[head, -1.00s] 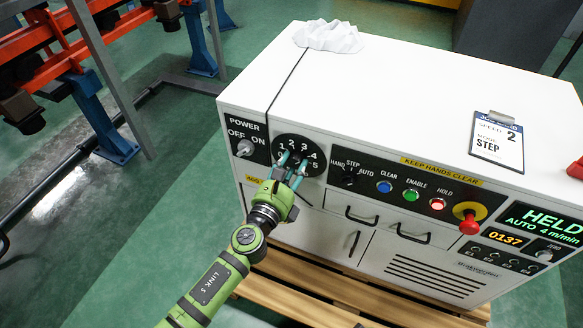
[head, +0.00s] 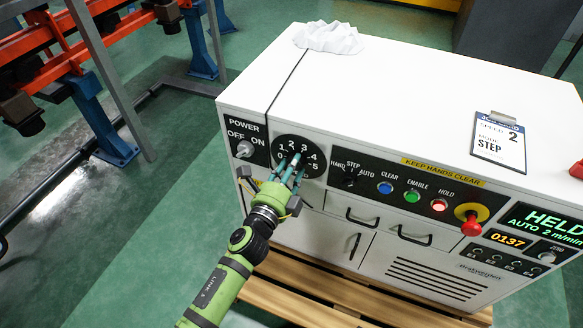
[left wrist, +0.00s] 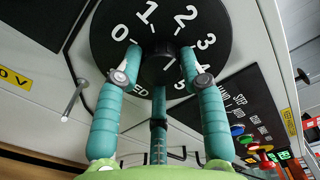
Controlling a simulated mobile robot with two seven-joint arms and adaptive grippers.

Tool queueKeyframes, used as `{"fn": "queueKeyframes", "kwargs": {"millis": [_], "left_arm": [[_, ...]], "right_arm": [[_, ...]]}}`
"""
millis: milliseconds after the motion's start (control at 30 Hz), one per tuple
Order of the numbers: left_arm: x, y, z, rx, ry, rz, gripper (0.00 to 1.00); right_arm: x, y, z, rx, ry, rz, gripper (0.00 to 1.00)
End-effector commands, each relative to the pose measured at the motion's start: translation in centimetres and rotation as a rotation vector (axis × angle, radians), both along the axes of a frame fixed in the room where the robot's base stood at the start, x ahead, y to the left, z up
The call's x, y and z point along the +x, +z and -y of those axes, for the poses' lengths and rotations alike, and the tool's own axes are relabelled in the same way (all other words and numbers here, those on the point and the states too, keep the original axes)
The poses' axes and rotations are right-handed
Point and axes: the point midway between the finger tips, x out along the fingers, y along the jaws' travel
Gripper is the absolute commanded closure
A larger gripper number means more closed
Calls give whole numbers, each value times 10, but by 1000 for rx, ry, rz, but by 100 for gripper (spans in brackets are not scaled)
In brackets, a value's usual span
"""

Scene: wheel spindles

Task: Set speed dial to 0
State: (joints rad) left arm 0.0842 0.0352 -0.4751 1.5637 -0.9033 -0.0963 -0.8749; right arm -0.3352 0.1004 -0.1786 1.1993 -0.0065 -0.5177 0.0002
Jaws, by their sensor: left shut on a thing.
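The speed dial (head: 312,170) is a round black plate with white numbers from 0 to 5 on the front of the white cabinet. Its dark centre knob (left wrist: 160,68) shows between the teal fingers in the left wrist view. My green left gripper (head: 292,165) is shut on this knob, with fingers on both sides. The fingers and hand hide part of the dial, and I cannot tell the knob's pointer. The display (head: 541,225) reads HELD and AUTO 2 m/min. My right gripper is not in view.
A power switch (head: 244,149) sits left of the dial. A mode selector (head: 349,176), lit buttons and a red stop knob (head: 470,226) sit to the right. A card (head: 498,141) reading speed 2, mode STEP and a crumpled white cloth (head: 328,38) lie on top.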

Motion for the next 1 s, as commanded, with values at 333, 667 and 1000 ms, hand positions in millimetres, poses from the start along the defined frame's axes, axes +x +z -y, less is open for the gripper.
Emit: {"fn": "queueKeyframes", "kwargs": {"millis": [333,667,1000], "left_arm": [[5,8,-4,-310,7,-113,93],[5,6,-4,-598,7,-234,93],[4,4,-4,-895,7,-361,94]], "right_arm": [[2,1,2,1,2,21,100],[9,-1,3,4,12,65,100],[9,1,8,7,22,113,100]]}}
